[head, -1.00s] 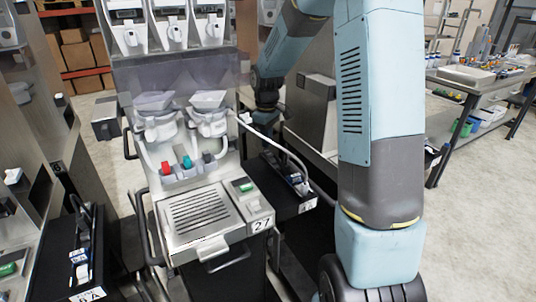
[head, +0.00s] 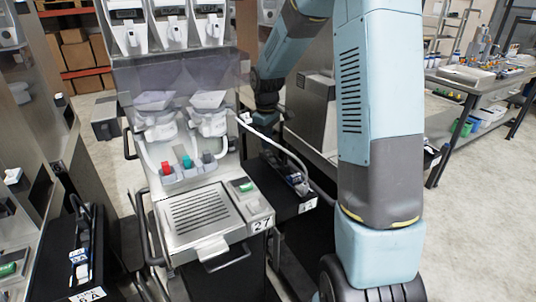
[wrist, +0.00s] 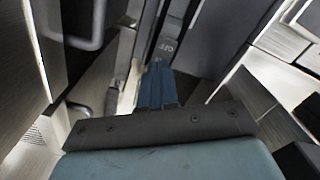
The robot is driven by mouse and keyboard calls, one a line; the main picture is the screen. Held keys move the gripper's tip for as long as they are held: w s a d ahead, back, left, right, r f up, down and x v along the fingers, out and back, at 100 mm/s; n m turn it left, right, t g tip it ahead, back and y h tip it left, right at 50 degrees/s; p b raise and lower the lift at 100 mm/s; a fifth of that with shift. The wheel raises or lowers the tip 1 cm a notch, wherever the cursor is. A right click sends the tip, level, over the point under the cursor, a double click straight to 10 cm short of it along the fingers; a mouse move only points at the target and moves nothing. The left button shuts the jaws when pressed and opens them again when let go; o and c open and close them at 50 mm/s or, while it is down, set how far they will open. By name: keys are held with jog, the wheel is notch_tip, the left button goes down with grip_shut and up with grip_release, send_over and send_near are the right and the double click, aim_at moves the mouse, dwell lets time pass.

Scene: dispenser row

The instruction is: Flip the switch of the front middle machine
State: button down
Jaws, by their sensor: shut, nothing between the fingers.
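The machine numbered 27 (head: 200,218) stands at the front in the head view, with a grilled tray, a green-lit panel and a handle. My arm reaches down along its right side. My gripper (wrist: 157,68) shows in the wrist view as blue fingers, shut and empty, pointing at a narrow dark strip. A small dark part with a pale label that seems to read OFF (wrist: 166,46) is just beyond the fingertips, slightly right. I cannot tell whether the fingers touch it. In the head view the fingertips are not clear, and no switch can be made out.
A neighbouring machine (head: 88,245) stands close on the left. A dark unit with a curved bar (head: 285,180) is close on the right. In the wrist view, a metal panel (wrist: 25,60) and a grey handle (wrist: 98,30) lie left of the fingers. Open floor (head: 480,230) is at far right.

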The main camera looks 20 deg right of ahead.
jog(key=shift+f, duration=0.65)
dwell(0.5)
jog(key=shift+r, duration=3.5)
